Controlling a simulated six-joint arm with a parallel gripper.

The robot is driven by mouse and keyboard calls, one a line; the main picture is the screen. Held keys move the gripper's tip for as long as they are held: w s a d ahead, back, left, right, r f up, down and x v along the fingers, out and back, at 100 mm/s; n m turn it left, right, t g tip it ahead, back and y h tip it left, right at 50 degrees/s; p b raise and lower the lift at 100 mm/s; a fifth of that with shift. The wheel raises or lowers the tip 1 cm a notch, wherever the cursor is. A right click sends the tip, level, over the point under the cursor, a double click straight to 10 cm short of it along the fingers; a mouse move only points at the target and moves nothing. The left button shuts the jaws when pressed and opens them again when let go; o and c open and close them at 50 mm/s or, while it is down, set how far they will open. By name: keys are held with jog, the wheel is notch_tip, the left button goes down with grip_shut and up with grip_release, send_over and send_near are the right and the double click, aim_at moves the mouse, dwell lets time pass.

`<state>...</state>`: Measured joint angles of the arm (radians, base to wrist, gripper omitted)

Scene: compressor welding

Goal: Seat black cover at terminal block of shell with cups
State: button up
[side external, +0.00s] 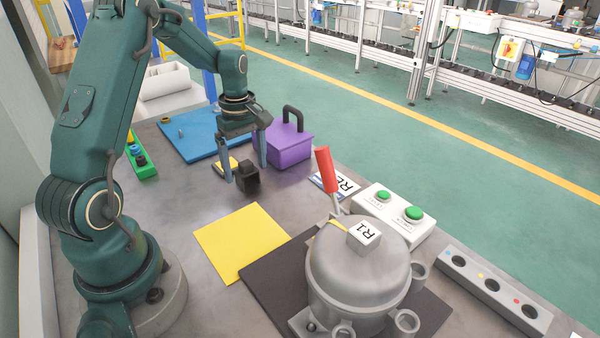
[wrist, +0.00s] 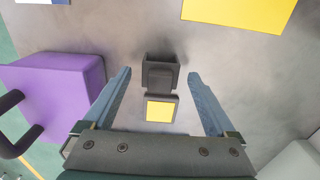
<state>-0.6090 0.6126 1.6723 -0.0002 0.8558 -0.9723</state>
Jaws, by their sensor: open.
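The black cover (side external: 247,178) is a small dark block near the table's middle, beside a small yellow-topped pad. In the wrist view the cover (wrist: 160,72) lies between my fingertips, with gaps on both sides. My gripper (side external: 246,172) points down at it, open and empty; its blue-grey fingers (wrist: 159,75) straddle the cover without visible contact. The shell with cups (side external: 345,275) is a grey rounded housing on a dark mat at front right, with cups (side external: 405,321) around its lower rim. I cannot make out the terminal block clearly.
A purple handled box (side external: 288,146) stands close behind my gripper. A red-handled tool (side external: 324,170) stands upright behind the shell. A white box with green buttons (side external: 393,212) and a grey socket strip (side external: 490,288) are at right. A flat yellow sheet (side external: 240,240) lies before the shell.

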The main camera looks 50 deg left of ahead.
aim_at(244, 162)
jog(key=c, duration=1.4)
jog(key=shift+r, duration=0.15)
notch_tip(244, 162, up, 4)
jog(key=shift+s+a+r, duration=0.1)
jog(key=shift+r, duration=0.05)
jog(key=s+a+r, duration=0.2)
jog(key=s, duration=0.1)
jog(key=s+a+r, duration=0.2)
jog(key=s, duration=0.1)
jog(key=s+a+r, duration=0.2)
jog(key=s, duration=0.1)
jog(key=shift+s+r, duration=0.25)
jog(key=shift+s, duration=0.1)
